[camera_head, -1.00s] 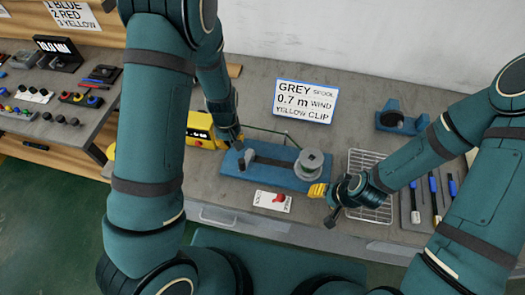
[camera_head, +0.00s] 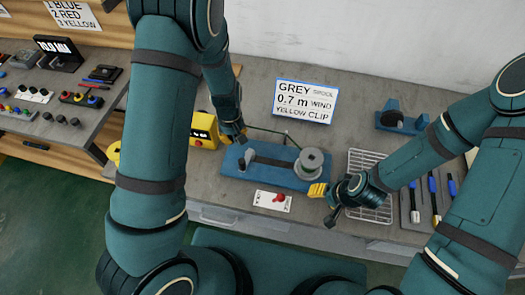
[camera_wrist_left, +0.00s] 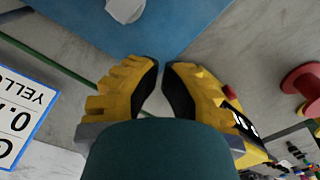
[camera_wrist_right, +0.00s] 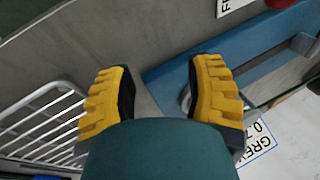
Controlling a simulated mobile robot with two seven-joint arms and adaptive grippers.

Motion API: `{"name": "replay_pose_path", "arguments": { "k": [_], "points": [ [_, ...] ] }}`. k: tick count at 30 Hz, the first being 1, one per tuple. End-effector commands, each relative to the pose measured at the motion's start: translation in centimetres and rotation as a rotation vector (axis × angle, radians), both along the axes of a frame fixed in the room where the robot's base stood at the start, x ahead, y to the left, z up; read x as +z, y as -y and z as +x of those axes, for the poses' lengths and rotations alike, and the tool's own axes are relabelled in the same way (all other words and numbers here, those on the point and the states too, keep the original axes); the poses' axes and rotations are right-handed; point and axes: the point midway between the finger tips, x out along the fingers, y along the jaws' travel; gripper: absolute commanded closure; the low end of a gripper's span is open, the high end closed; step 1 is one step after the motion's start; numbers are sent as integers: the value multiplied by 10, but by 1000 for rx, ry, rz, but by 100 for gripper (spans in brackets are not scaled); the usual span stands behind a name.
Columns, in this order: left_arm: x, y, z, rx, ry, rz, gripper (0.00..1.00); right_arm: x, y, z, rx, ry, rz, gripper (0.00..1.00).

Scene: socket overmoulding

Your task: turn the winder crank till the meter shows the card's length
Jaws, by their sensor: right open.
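The blue winder (camera_head: 235,170) lies on the bench with the grey spool (camera_head: 310,162) at its right end. The card (camera_head: 305,100) reads grey spool, 0.7 m wind, yellow clip. The yellow meter (camera_head: 204,130) stands left of the winder; its reading is not legible. My left gripper (camera_wrist_left: 160,68) is beside the winder's back edge, near a thin green line (camera_wrist_left: 60,65). Its fingertips almost meet and I see nothing between them. My right gripper (camera_wrist_right: 162,72) is open at the winder's right end. I cannot make out the crank clearly; the right finger hides part of that end.
A white plate with a red part (camera_head: 273,201) lies in front of the winder. A wire rack (camera_head: 368,165) is close on the right, with a tray of tools (camera_head: 430,200) beyond. A blue holder (camera_head: 402,117) stands behind. The bench behind the winder is mostly clear.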

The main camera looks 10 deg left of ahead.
Motion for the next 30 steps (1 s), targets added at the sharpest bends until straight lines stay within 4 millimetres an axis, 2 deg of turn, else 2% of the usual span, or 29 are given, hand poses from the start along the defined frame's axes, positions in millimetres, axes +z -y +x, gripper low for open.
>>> {"name": "replay_pose_path", "arguments": {
  "k": [12,23,30],
  "points": [
    [0,9,16,-1,1,1,100,2,0,0,0,0,0,48],
    [0,8,15,0,0,0,100,2,0,0,0,0,0,48],
    [0,3,6,0,0,0,100,2,0,0,0,0,0,48]
  ]
}}
